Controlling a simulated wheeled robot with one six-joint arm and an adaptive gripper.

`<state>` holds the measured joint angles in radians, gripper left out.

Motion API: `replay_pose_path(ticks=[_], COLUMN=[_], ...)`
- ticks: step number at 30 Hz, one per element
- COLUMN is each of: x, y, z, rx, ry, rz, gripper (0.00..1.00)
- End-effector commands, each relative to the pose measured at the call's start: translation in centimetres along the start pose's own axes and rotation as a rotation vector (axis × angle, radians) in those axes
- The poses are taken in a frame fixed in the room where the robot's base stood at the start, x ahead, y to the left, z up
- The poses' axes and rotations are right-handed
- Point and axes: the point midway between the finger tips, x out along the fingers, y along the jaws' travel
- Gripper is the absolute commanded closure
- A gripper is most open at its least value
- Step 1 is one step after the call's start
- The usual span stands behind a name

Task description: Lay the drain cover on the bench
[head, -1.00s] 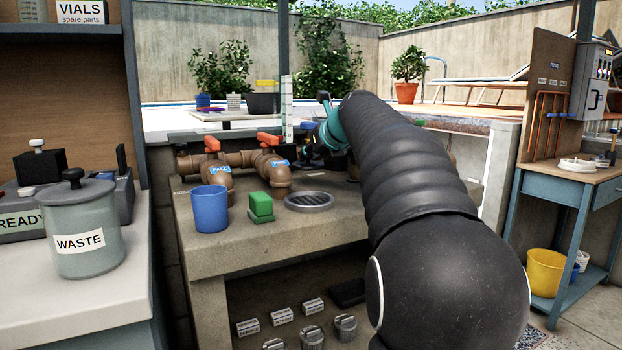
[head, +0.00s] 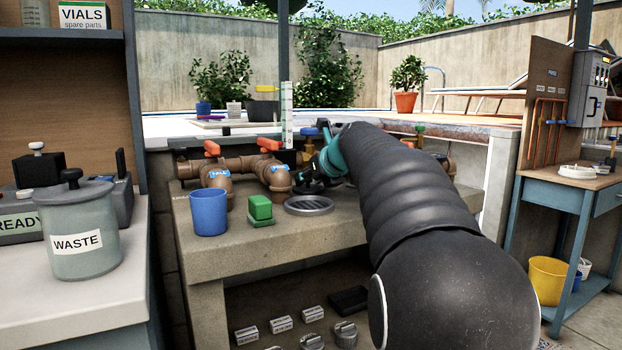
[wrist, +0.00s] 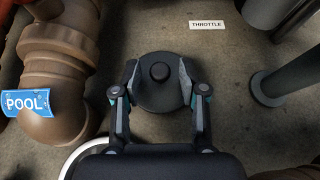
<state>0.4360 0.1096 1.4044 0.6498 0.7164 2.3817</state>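A grey round grate with a pale rim (head: 310,205), which looks like the drain cover, lies flat on the concrete bench (head: 260,246). Part of its rim shows at the lower left of the wrist view (wrist: 76,157). My gripper (wrist: 159,68) is just behind the grate, its fingers apart. A dark round disc with a centre knob (wrist: 160,73) lies between and below the fingertips. The fingers flank the knob with gaps; contact with the disc's edge cannot be told. In the head view my gripper (head: 312,183) is small and dark, partly merged with the things behind it.
A blue cup (head: 208,212) and a green block (head: 261,208) stand left of the grate. Brown pipes with red handles (head: 222,180) run behind them. A THROTTLE label (wrist: 207,25) lies beyond the disc. The bench's front strip is clear.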

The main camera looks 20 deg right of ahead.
Motion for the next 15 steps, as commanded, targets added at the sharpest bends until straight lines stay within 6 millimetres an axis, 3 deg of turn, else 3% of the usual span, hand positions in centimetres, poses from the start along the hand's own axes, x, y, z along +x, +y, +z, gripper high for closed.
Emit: replay_pose_path(ticks=[10,15], x=[-0.2,-2.3], y=[0.0,-0.1], z=[0.4,0.4], rx=[0.0,0.0], ry=[-0.001,-0.002], rz=[0.0,-0.002], gripper=[0.54,0.54])
